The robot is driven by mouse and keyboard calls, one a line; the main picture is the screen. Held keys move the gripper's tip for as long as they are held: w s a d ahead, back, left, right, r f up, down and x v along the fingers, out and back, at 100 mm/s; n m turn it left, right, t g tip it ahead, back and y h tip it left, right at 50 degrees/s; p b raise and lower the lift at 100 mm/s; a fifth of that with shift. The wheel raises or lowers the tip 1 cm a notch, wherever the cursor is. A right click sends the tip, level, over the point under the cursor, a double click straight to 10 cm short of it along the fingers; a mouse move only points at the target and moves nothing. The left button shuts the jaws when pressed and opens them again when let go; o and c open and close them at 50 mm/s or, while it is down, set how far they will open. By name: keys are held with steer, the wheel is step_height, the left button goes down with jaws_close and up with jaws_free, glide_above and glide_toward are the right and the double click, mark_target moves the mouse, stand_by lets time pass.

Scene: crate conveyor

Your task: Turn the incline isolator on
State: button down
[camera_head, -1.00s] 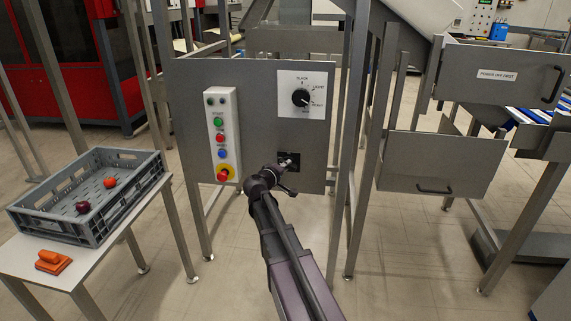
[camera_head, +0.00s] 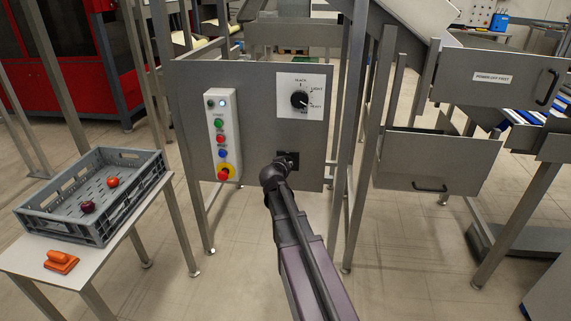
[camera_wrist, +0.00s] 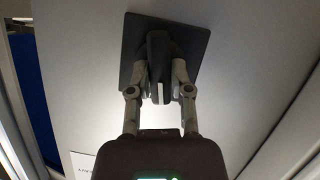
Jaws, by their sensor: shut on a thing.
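The incline isolator is a dark square plate (camera_head: 292,158) at the lower right of the grey control panel. In the wrist view its plate (camera_wrist: 190,37) shows at the top, with a dark knob handle (camera_wrist: 157,48) standing out from it. My gripper (camera_wrist: 159,74) has one finger on each side of the handle and is shut on it. In the head view my wrist hides the fingers and part of the isolator. Any on/off marking is not readable.
The panel (camera_head: 255,120) also carries a selector dial (camera_head: 299,100) and a white button station (camera_head: 223,135) with an emergency stop and a lit lamp. A grey crate (camera_head: 70,228) stands on a table at left. Frame posts (camera_head: 352,150) stand close to the right.

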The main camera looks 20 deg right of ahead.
steer(key=shift+d+m+t+y, duration=0.1)
steer(key=shift+m+t+y, duration=0.2)
steer(key=shift+m+y, duration=0.4)
steer(key=c, duration=0.5)
jaws_free()
steer(key=shift+c, duration=0.2)
